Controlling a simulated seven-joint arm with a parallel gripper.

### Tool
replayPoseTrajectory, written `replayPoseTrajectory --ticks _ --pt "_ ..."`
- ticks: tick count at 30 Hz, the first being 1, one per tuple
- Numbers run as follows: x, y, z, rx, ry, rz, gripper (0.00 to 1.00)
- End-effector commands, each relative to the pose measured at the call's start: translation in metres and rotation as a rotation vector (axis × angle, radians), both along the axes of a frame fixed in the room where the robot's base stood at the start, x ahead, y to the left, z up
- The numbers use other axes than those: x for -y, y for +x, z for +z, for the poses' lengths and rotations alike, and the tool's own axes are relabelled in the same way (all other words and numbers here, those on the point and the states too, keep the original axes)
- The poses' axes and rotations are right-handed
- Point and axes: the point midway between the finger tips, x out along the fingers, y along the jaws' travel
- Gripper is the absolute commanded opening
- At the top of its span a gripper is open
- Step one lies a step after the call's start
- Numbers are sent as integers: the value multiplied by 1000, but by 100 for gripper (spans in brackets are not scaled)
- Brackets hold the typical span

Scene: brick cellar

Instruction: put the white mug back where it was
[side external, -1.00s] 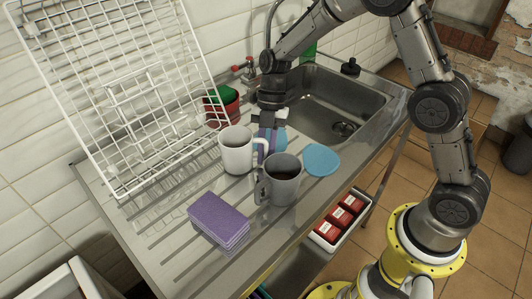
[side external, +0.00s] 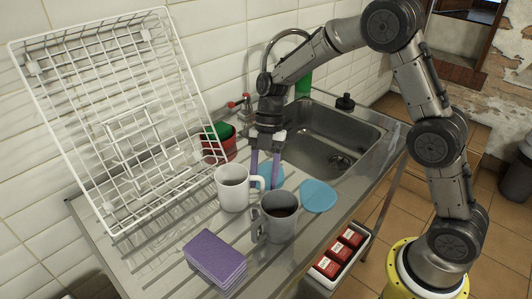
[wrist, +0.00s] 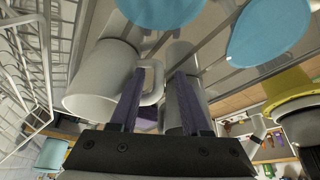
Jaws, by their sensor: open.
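The white mug (side external: 231,190) stands upright on the ribbed metal drainboard, its handle to the right. In the wrist view the white mug (wrist: 98,85) is at left, and its handle shows between my fingers, partly behind the left one. My gripper (side external: 264,182) is open, its purple fingers pointing down beside the handle, just behind the mug in the side view. It also shows in the wrist view (wrist: 158,75). Whether a finger touches the handle I cannot tell.
A grey mug (side external: 277,222) with dark contents stands close in front. Blue discs lie at right (side external: 318,196) and behind the handle (side external: 271,175). A purple sponge stack (side external: 214,257), white wire rack (side external: 115,120), red pot (side external: 219,148) and sink (side external: 335,130) surround the spot.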

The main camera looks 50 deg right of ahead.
Motion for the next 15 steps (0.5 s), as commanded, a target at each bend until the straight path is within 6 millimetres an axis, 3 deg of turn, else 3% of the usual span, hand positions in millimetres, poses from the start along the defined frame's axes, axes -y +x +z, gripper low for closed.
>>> replayPoseTrajectory --ticks 6,15 --pt "16 10 44 6 -1 -2 47" --pt "28 17 77 1 -1 -1 47"
